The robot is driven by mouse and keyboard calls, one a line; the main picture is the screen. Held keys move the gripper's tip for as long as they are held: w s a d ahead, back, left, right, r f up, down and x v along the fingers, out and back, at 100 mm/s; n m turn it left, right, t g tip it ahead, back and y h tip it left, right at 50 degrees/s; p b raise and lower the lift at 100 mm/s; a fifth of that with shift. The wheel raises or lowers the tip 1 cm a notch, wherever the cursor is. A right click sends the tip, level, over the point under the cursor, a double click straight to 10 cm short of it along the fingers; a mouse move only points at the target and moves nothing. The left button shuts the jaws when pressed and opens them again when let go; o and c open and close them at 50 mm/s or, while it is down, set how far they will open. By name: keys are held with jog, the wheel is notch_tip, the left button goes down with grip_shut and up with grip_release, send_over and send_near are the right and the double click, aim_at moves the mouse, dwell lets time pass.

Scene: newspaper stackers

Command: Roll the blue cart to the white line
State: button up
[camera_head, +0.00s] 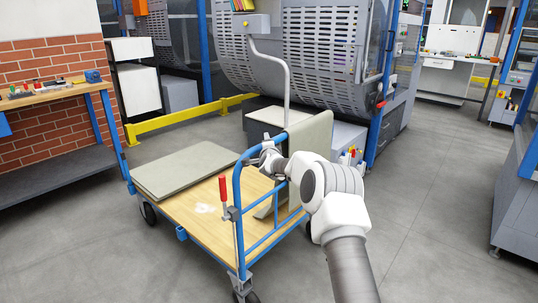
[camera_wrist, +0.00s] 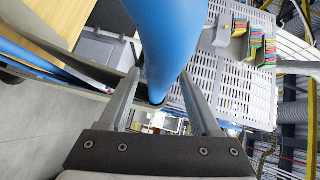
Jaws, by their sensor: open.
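The blue cart has a wooden deck (camera_head: 190,222), dark wheels and a blue tubular handle (camera_head: 237,195) at its near right end. A grey-green flat stack (camera_head: 185,168) lies on the far left of the deck. A red-handled lever (camera_head: 223,190) stands by the handle. My gripper (camera_head: 268,155) is at the top bar of the handle. In the wrist view the blue tube (camera_wrist: 165,35) passes between my two open fingers (camera_wrist: 160,85); I cannot tell whether they touch it. No white line is visible in either view.
A yellow rail (camera_head: 185,119) and large grey machine (camera_head: 325,50) stand behind the cart. A workbench (camera_head: 50,94) stands at the left, a grey-blue cabinet (camera_head: 515,200) at the right. A grey-green panel (camera_head: 312,140) stands upright beside the handle. Grey floor is clear at the right.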

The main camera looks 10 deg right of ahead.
jog(key=s+a+r+p, duration=0.2)
jog(key=s, duration=1.4)
jog(key=shift+r, duration=0.25)
jog(key=shift+a, duration=0.1)
jog(key=s+a+r+n+g+y, duration=0.1)
jog(key=s+a+r+n+g, duration=0.15)
jog(key=s+r+n, duration=0.4)
jog(key=s+a+r+n+g+y, duration=0.2)
jog(key=s+a+r+n, duration=0.15)
jog(key=s, duration=0.55)
jog(key=s+d+f+n+g, duration=0.1)
jog(key=s+d+n+g, duration=0.15)
jog(key=s, duration=0.85)
jog(key=s+d+f+n+g+h, duration=0.1)
jog(key=s+n+g, duration=0.15)
jog(key=s, duration=0.85)
jog(key=s+d+n+g, duration=0.1)
jog(key=s+n, duration=0.2)
jog(key=s, duration=0.8)
notch_tip(320, 180, up, 20)
jog(key=p, duration=2)
jog(key=shift+w, duration=0.25)
